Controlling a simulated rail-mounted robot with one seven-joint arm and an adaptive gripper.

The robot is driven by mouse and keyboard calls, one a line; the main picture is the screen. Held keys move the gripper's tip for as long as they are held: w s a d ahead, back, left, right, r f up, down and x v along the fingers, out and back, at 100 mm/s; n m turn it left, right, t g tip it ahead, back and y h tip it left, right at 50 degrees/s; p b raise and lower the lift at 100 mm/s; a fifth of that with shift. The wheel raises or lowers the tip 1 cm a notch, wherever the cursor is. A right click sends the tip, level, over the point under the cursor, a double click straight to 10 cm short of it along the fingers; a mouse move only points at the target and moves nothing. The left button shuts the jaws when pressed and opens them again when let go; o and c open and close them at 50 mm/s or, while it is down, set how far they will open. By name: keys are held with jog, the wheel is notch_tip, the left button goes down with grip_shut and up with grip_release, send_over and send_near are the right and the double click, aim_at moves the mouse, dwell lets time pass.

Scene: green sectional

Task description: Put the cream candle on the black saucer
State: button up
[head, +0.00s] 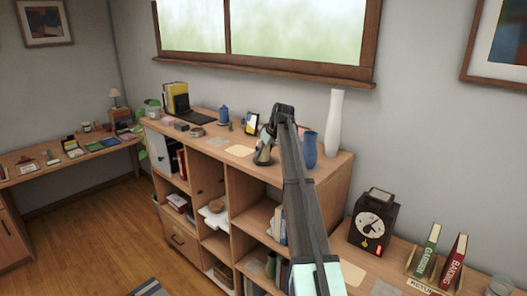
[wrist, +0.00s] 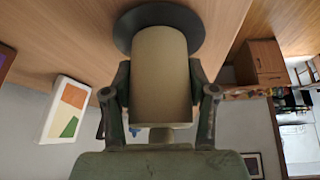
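The cream candle (wrist: 160,75) fills the middle of the wrist view, between the two fingers of my gripper (wrist: 158,92). Both fingers press against its sides. The black saucer (wrist: 197,24) shows as a dark disc right behind the candle's far end, on the wooden top. The candle's end overlaps the saucer; I cannot tell whether it touches it or hovers just above. In the head view my gripper (head: 265,150) is low over the shelf top, and my arm hides most of the candle and saucer.
A picture frame (head: 252,123) stands close by; it also shows in the wrist view (wrist: 65,110). A blue vase (head: 310,150) and tall white vase (head: 334,122) stand right of my arm. A blue canister (head: 223,115) stands further left.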

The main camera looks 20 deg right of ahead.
jog(key=shift+o, duration=1.4)
jog(key=shift+r, duration=0.1)
jog(key=b+v, duration=0.3)
jog(key=v, duration=0.9)
